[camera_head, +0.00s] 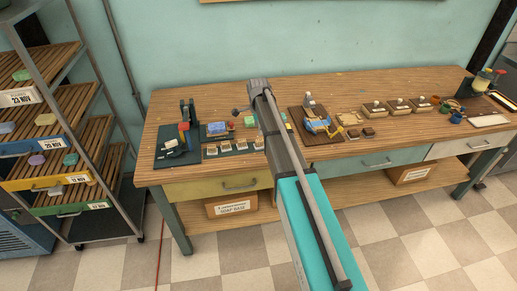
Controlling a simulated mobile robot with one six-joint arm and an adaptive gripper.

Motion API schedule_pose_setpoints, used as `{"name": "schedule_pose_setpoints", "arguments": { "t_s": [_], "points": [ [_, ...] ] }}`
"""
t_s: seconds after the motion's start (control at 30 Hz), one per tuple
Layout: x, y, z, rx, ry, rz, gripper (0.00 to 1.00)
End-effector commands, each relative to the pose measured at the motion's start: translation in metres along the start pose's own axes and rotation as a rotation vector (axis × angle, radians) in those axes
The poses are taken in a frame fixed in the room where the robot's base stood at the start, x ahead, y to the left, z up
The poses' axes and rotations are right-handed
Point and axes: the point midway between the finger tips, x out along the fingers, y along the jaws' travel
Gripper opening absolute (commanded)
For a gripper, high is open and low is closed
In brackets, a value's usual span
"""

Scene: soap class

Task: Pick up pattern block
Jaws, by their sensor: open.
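I cannot tell for sure which thing is the pattern block. Small dark blocks (368,132) lie on the workbench (340,160), right of the middle. Several pale-topped blocks or moulds (398,105) stand in a row farther right. A blue block or box (216,128) lies left of my arm. My arm reaches from the bottom of the view up over the bench.
A dark board with a stand (181,157) is at the bench's left end. A brown board with blue and yellow items (318,126) is right of my arm. Cups (455,117) crowd the right end. A shelf rack (100,150) stands left. Bare wood runs along the front edge.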

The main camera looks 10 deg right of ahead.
Motion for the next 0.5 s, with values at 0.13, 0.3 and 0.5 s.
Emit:
{"name": "schedule_pose_setpoints", "arguments": {
  "t_s": [0.13,0.3,0.5],
  "points": [
    [0.014,0.0,0.0,0.0,0.0,0.0,0.69],
    [0.02,0.0,0.0,-0.001,0.0,0.0,0.69],
    [0.02,0.0,0.001,-0.001,0.0,0.0,0.69]
  ]
}}
